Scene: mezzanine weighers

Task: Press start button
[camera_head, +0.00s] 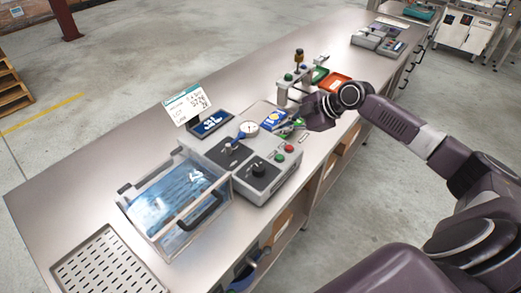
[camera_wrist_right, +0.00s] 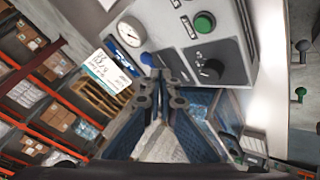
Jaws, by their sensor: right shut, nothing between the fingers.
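The grey control box (camera_head: 270,190) stands on the bench with a green button (camera_head: 279,157), a red button (camera_head: 289,148) and a black knob (camera_head: 259,169) on its front. The green button (camera_wrist_right: 204,21) and black knob (camera_wrist_right: 210,68) also show in the right wrist view. My right gripper (camera_head: 291,127) is shut and empty, above the back right part of the box. In the right wrist view its closed fingertips (camera_wrist_right: 162,74) appear lower left of the green button, apart from it. The red button is not clear there. My left gripper is out of view.
A clear-lidded chamber (camera_head: 178,205) with a black handle adjoins the box at left. A gauge (camera_head: 248,127) and a sign card (camera_head: 188,103) stand behind. Green and orange trays (camera_head: 335,82) lie beyond the gripper. A perforated tray (camera_head: 108,265) is at front left.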

